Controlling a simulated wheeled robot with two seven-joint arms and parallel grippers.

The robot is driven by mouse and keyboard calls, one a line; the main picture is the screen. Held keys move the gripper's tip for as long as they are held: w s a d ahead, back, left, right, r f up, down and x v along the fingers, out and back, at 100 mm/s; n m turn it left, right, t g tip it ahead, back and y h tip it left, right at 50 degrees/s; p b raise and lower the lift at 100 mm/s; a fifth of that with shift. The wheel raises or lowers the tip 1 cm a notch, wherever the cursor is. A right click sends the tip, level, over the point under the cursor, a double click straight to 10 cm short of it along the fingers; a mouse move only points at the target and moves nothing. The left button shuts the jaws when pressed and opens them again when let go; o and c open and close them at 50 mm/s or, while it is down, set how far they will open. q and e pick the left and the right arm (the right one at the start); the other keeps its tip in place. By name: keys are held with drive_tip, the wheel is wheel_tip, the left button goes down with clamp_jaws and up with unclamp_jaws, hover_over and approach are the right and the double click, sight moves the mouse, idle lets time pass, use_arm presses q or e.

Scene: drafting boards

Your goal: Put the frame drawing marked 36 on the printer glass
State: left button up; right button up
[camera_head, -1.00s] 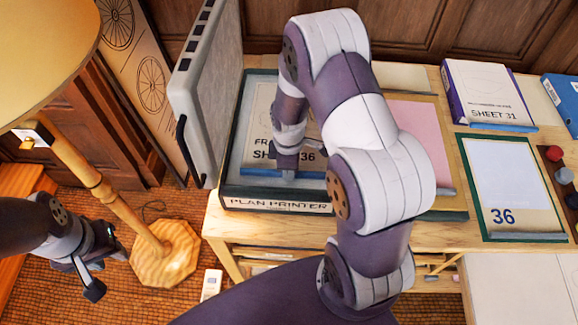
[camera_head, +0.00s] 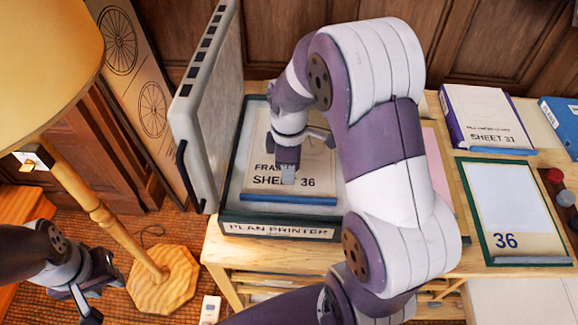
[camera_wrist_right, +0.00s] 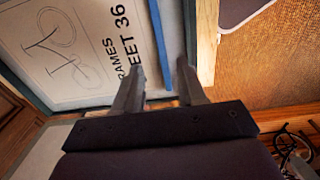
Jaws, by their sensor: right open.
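The frame drawing marked SHEET 36 (camera_head: 262,183) lies flat on the glass of the plan printer (camera_head: 278,231), with its blue strip along the front edge. It also shows in the right wrist view (camera_wrist_right: 75,50), with a bicycle drawing and its blue strip (camera_wrist_right: 160,45). The printer lid (camera_head: 207,105) stands open at the left. My right gripper (camera_head: 288,178) is above the sheet, open and empty; its fingers (camera_wrist_right: 158,85) show apart in the wrist view. My left gripper (camera_head: 92,290) hangs at the lower left, away from the table; its jaws are unclear.
A green-edged board marked 36 (camera_head: 505,205) lies empty on the table at right. SHEET 31 (camera_head: 487,115) lies behind it. A pink board is partly hidden by my right arm. A floor lamp (camera_head: 82,185) stands at left, near the open lid.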

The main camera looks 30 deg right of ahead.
drive_tip(key=s+a+r+m+t, duration=0.1)
drive_tip(key=s+a+m, duration=0.4)
drive_tip(key=s+m, duration=0.3)
drive_tip(key=m, duration=0.3)
drive_tip(key=shift+s+a+r, duration=0.15)
drive_tip(key=shift+s+r, duration=0.2)
drive_tip(key=shift+s, duration=0.05)
